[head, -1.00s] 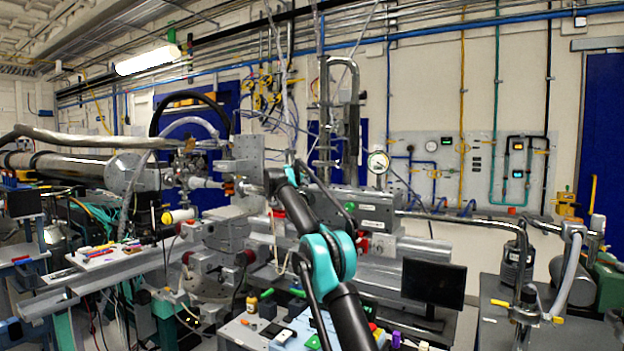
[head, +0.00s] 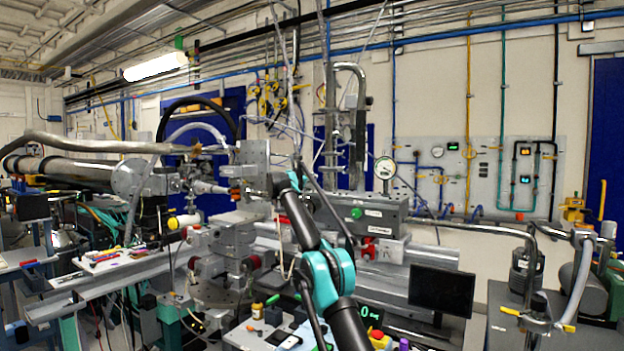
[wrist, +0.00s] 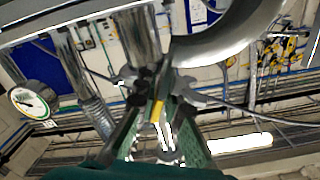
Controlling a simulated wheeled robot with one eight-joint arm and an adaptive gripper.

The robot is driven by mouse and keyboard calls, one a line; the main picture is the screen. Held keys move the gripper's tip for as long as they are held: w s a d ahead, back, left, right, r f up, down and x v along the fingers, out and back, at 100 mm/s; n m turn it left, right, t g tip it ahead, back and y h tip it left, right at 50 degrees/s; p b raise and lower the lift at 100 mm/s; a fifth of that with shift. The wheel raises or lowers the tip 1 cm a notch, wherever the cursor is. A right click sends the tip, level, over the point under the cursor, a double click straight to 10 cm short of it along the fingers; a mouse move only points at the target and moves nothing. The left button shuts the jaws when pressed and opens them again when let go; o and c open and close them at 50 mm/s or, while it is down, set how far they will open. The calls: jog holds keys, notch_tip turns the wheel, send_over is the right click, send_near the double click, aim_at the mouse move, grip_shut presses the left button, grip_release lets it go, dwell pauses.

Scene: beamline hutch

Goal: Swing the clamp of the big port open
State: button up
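My gripper (wrist: 160,108) reaches up in the wrist view, its two dark fingers with green inner pads spread apart. A small yellow piece (wrist: 156,109) and shiny metal show between the fingers; I cannot tell whether they touch. A grey wing-shaped metal piece (wrist: 192,94), possibly part of a clamp, lies just beyond the fingertips. A large round metal rim (wrist: 225,40), possibly the big port, curves above it. In the head view my arm reaches to the steel chamber (head: 250,165), and the gripper and clamp cannot be made out there.
A round dial gauge (head: 385,168) stands right of my arm. A dark monitor (head: 441,289) is at the lower right. A bench with small tools (head: 265,335) lies below the arm. Bent metal pipes (head: 480,230) run to the right. Beam pipes (head: 90,168) fill the left.

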jog(key=o, duration=0.3)
jog(key=shift+o, duration=0.2)
jog(key=v, duration=1.2)
